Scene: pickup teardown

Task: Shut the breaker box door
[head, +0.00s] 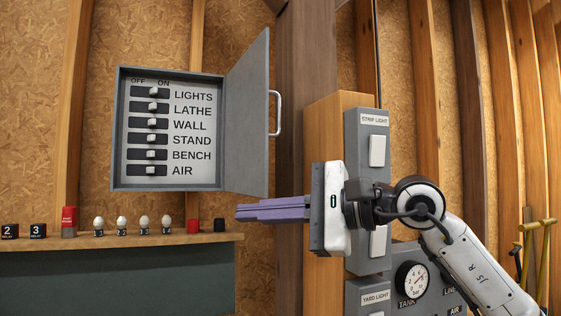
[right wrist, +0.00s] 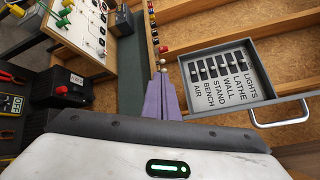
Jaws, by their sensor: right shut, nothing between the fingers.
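The grey breaker box (head: 114,130) hangs on the wall at the left of the head view, with labelled switches inside. Its door (head: 247,118) stands open, hinged on the right side and swung out, with a pale handle (head: 276,113) on its right edge. My right gripper (head: 238,212) is shut and empty, its purple fingers pointing left, just below the door's lower edge in the picture. In the right wrist view the fingers (right wrist: 163,98) lie left of the box (right wrist: 184,78), and the handle (right wrist: 284,122) shows at the right. My left gripper is not in view.
A wooden shelf (head: 150,242) below the box holds egg-like bulbs, blocks and relays. A wooden post with a grey switch panel (head: 374,120) stands behind my right gripper. A pressure gauge (head: 411,279) is low at the right. The right wrist view shows a battery-like black box (right wrist: 62,90).

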